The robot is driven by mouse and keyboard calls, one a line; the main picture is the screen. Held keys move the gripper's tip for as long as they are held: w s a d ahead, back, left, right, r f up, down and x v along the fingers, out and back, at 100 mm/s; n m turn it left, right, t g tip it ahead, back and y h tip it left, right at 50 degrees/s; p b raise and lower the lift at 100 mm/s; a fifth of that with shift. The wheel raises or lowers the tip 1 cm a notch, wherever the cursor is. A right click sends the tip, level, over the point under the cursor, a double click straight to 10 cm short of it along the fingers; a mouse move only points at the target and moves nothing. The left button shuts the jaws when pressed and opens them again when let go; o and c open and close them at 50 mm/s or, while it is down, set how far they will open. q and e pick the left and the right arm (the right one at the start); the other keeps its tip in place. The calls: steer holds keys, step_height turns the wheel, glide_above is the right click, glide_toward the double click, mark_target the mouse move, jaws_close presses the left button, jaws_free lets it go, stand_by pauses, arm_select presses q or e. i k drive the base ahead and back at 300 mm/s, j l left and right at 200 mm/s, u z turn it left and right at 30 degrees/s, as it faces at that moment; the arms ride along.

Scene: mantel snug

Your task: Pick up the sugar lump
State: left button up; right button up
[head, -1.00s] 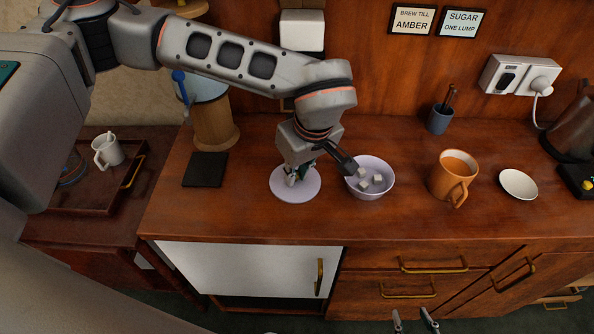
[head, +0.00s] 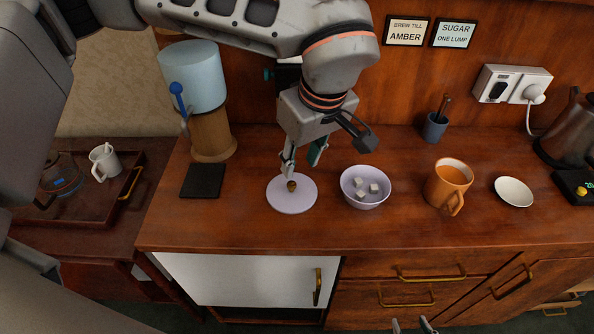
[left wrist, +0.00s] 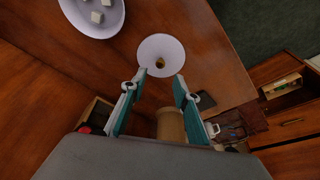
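Several white sugar lumps (head: 361,194) lie in the pale lilac bowl (head: 366,203) on the wooden counter. In the left wrist view the bowl (left wrist: 68,8) is cut off at the top left, with lumps (left wrist: 97,17) in it. A round lilac lid (head: 292,205) with a brown knob lies flat on the counter, just left of the bowl. My left gripper (head: 302,172) is open and empty above the lid; its parted fingers also show in the left wrist view (left wrist: 158,88). My right gripper (head: 412,326) barely shows at the bottom edge, its two fingertips apart.
An orange mug (head: 447,186) with brown liquid stands right of the bowl, then a white saucer (head: 514,191). A blue-grey cup (head: 435,128) is behind. A black pad (head: 203,180) and a wooden-based canister (head: 212,132) stand left. The front counter strip is clear.

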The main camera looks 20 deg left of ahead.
mark_target(373, 188)
steer(key=k, duration=1)
